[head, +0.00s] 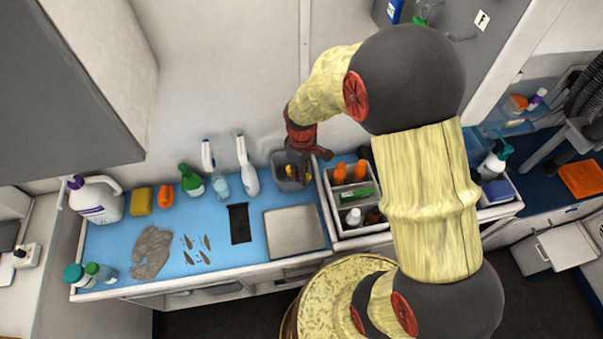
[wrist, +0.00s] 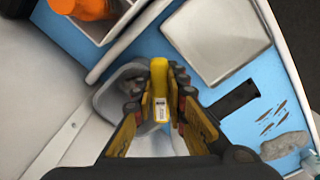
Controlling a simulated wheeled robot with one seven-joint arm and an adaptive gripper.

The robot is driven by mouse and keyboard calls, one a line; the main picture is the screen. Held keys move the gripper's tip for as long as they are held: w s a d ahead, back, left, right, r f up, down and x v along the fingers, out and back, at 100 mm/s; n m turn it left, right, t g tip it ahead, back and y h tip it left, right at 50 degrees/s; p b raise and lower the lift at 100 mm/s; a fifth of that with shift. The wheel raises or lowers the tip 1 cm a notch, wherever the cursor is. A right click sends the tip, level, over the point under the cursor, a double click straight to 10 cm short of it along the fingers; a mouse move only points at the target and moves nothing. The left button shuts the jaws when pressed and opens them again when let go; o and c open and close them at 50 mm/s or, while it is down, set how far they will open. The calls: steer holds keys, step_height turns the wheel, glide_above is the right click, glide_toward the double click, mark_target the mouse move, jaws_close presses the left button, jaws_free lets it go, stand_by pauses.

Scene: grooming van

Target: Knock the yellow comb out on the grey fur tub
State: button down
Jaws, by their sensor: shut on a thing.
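My gripper (wrist: 159,115) is shut on the yellow comb (wrist: 159,85), which sticks out beyond the fingertips in the wrist view. In the head view my gripper (head: 298,163) is at the grey fur tub (head: 284,183), and a bit of yellow shows there. The grey tub (wrist: 108,105) lies behind and around the fingers in the wrist view, with some dark grey stuff inside it. The comb is over the tub's opening or at its rim; I cannot tell whether it touches the tub.
A bin of bottles (head: 345,228) stands close right of the tub. A white spray bottle (head: 247,168) stands to its left. A shallow metal tray (head: 293,232), a black pad (head: 239,223) and a grey cloth-like heap (head: 152,250) lie on the blue counter (head: 215,265).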

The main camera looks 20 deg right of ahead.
steer(key=shift+f+b, duration=0.45)
steer(key=shift+f, duration=0.6)
stand_by(1.1)
steer(key=shift+r, duration=0.1)
steer(key=shift+r+p, duration=2.15)
steer(key=shift+r, duration=0.8)
